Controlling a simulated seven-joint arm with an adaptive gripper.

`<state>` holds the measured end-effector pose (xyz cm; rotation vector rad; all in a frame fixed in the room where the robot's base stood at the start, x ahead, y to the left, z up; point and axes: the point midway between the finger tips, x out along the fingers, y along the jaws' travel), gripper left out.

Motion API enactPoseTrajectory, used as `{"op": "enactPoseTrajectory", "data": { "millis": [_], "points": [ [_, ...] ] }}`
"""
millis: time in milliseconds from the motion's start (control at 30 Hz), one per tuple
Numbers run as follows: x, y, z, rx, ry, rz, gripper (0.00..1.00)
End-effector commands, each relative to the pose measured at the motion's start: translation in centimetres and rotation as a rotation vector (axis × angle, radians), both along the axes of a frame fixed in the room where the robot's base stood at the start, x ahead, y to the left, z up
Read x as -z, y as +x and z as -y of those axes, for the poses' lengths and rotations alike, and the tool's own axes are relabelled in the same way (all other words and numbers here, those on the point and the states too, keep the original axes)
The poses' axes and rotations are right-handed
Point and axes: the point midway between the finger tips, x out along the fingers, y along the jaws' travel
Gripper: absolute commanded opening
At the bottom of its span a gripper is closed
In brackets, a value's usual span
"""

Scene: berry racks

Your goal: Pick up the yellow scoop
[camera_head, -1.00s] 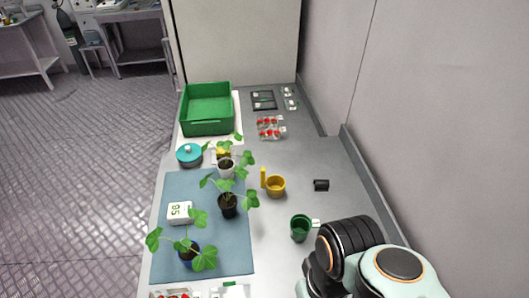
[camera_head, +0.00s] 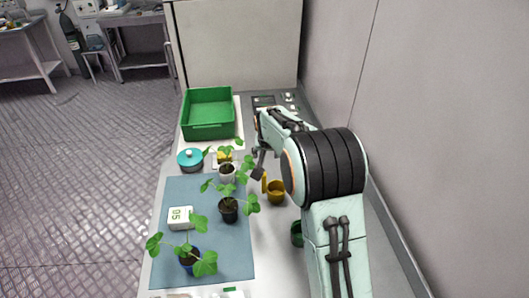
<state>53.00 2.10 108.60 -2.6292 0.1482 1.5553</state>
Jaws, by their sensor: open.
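The yellow scoop (camera_head: 275,194) stands on the grey bench to the right of the blue mat. Its handle (camera_head: 264,185) sticks up on its left side. The arm covers part of its right side. My gripper (camera_head: 258,174) hangs just above and slightly left of the handle. It is open and holds nothing. It is small and dark here, and I cannot tell whether a finger touches the handle.
Several potted plants stand left of the scoop, some on the blue mat (camera_head: 180,276) beside a white display box (camera_head: 181,217). A teal lidded pot (camera_head: 190,159) and a green crate (camera_head: 209,132) stand farther back. A green cup (camera_head: 297,233) is partly hidden by my arm.

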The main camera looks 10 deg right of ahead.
Motion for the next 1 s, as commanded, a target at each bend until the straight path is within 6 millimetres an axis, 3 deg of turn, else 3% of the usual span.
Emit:
{"op": "enactPoseTrajectory", "data": {
  "millis": [33,100,500,700,933,967,1000],
  "points": [
    [2.4,-0.3,-0.2,-0.005,-0.004,-0.043,0.48],
    [4.6,-0.8,-0.4,-0.010,-0.008,-0.085,0.48],
    [10.4,0.6,-0.5,-0.017,-0.010,-0.112,0.48],
    [11.9,1.3,-0.4,-0.017,-0.009,-0.111,0.48],
    [12.0,1.4,-0.4,-0.017,-0.009,-0.110,0.48],
    [12.0,1.4,-0.4,-0.017,-0.009,-0.110,0.45],
    [12.0,1.3,-0.4,-0.017,-0.009,-0.110,0.32]
  ]
}}
